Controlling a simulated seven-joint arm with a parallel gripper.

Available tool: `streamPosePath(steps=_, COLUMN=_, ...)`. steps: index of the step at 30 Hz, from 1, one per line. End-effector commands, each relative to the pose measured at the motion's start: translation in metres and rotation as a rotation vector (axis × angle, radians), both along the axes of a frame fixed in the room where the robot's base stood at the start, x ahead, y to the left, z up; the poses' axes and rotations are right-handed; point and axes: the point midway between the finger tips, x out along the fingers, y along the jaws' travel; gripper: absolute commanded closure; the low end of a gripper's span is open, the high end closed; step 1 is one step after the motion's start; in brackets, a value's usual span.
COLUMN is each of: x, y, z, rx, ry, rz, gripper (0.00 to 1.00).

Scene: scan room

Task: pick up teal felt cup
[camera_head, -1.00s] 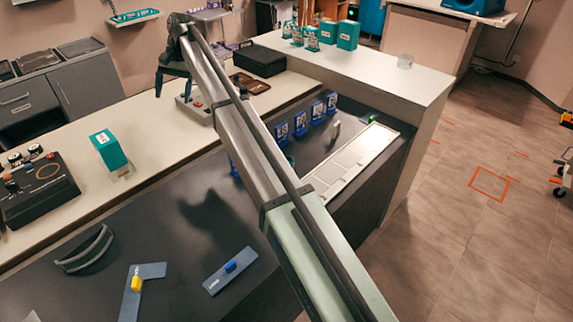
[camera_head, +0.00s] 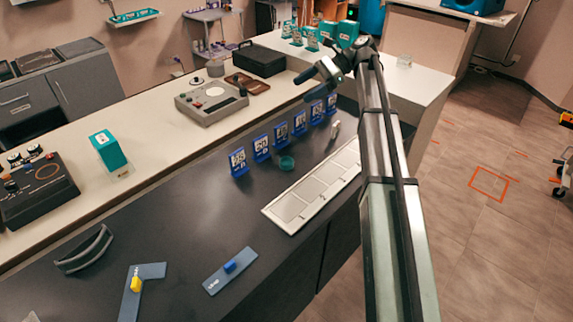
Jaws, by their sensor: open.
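The teal felt cup (camera_head: 287,163) is a small, round teal cup on the dark counter, just in front of a row of blue numbered stands. My gripper (camera_head: 311,86) is open and empty. It is raised above the far part of the counter, up and to the right of the cup in the picture and apart from it. The cup is in plain view.
Blue numbered stands (camera_head: 261,147) line up behind the cup. A white segmented tray (camera_head: 294,208) lies to its right, with a small pale upright object (camera_head: 335,129) beyond. A grey control box (camera_head: 211,103) sits on the raised ledge.

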Motion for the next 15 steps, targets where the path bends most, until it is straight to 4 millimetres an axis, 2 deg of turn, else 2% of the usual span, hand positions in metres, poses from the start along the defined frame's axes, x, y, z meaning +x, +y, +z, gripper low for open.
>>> streamPosePath(steps=1, x=-0.007, y=-0.015, z=0.001, rx=0.018, ry=0.026, rz=-0.032, gripper=0.16)
streamPosePath(steps=3, x=-0.013, y=-0.032, z=0.003, rx=0.041, ry=0.060, rz=-0.069, gripper=0.16)
streamPosePath(steps=10, x=-0.032, y=-0.078, z=0.011, rx=0.112, ry=0.157, rz=-0.170, gripper=0.16)
streamPosePath(steps=11, x=-0.032, y=-0.080, z=0.007, rx=0.117, ry=0.163, rz=-0.174, gripper=0.16)
streamPosePath(steps=15, x=-0.031, y=-0.077, z=-0.028, rx=0.113, ry=0.164, rz=-0.169, gripper=0.16)
